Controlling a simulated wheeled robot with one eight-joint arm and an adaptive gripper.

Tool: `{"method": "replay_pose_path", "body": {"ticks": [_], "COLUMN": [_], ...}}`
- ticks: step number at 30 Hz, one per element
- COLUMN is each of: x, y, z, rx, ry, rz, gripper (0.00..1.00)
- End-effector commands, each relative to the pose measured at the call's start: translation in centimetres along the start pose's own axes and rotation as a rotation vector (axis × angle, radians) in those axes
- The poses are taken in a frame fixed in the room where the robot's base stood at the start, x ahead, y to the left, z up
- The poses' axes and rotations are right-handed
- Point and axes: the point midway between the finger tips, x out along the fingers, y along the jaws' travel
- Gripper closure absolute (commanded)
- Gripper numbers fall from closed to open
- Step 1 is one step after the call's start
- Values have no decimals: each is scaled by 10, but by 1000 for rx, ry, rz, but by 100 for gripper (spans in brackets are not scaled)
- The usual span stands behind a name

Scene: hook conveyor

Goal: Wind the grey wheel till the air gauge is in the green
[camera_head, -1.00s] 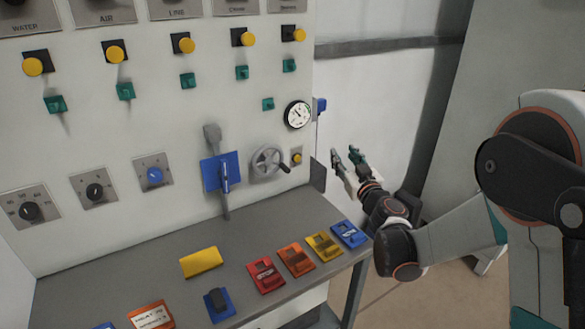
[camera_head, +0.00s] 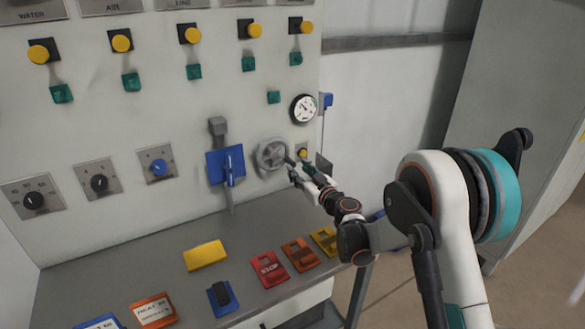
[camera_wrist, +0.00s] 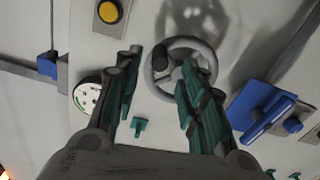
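The grey wheel (camera_head: 271,153) is on the front of the panel, right of a blue lever. In the wrist view the wheel (camera_wrist: 207,52) shows its rim, spokes and a dark crank knob (camera_wrist: 160,57). My gripper (camera_head: 296,166) is at the wheel's right side. In the wrist view my gripper (camera_wrist: 160,63) is open, its green-padded fingers apart with the knob between their tips; contact cannot be told. The round white air gauge (camera_head: 303,108) is above and right of the wheel; it also shows in the wrist view (camera_wrist: 87,97). Its needle and green zone are too small to read.
The blue lever (camera_head: 230,167) stands close left of the wheel. A yellow button (camera_head: 303,153) is close to its right, near my gripper. The desk (camera_head: 150,262) below carries several coloured switches, including a red one (camera_head: 269,269). A blue part (camera_head: 327,100) sticks out at the panel's edge.

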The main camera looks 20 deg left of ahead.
Motion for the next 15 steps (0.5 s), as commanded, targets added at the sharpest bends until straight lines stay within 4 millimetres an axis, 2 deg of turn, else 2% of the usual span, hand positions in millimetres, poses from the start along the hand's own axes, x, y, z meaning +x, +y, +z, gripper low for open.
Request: {"method": "replay_pose_path", "body": {"ticks": [1, 6, 10, 15], "x": [10, 36, 47, 52], "y": [0, 0, 0, 1], "z": [2, 2, 1, 0], "rx": [0, 0, 0, 0], "ry": [0, 0, 0, 0], "rz": [0, -1, 0, 1], "gripper": [63, 63, 63, 63]}}
